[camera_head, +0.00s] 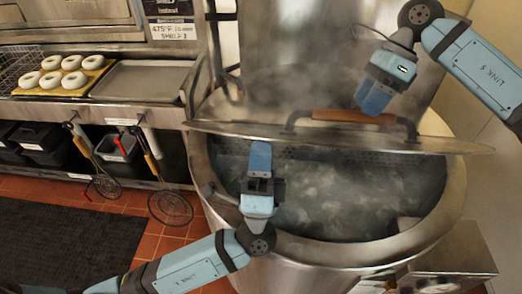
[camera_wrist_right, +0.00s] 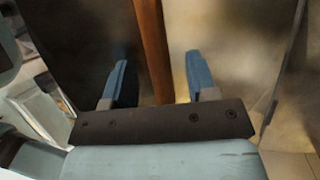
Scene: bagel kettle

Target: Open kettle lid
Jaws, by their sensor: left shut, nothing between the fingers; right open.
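The large steel kettle (camera_head: 455,195) stands at the right with steaming water (camera_head: 330,185) showing in its opening. Its metal lid (camera_head: 240,131) is raised at the front, above the opening. The lid's brown handle (camera_head: 345,116) lies on top; in the right wrist view the handle (camera_wrist_right: 152,40) runs between the fingers. My right gripper (camera_head: 372,105) is open at the handle; it also shows in the right wrist view (camera_wrist_right: 158,75). My left gripper (camera_head: 260,150) is shut and empty over the front of the opening, at the lid's front edge. I cannot tell whether it touches the lid.
A yellow board (camera_head: 63,90) with several white bagels and an empty metal tray (camera_head: 140,80) sit on the counter at left. Skimmers (camera_head: 170,207) hang below it. A dark mat (camera_head: 60,235) lies on the tiled floor. A metal box (camera_head: 445,265) adjoins the kettle at lower right.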

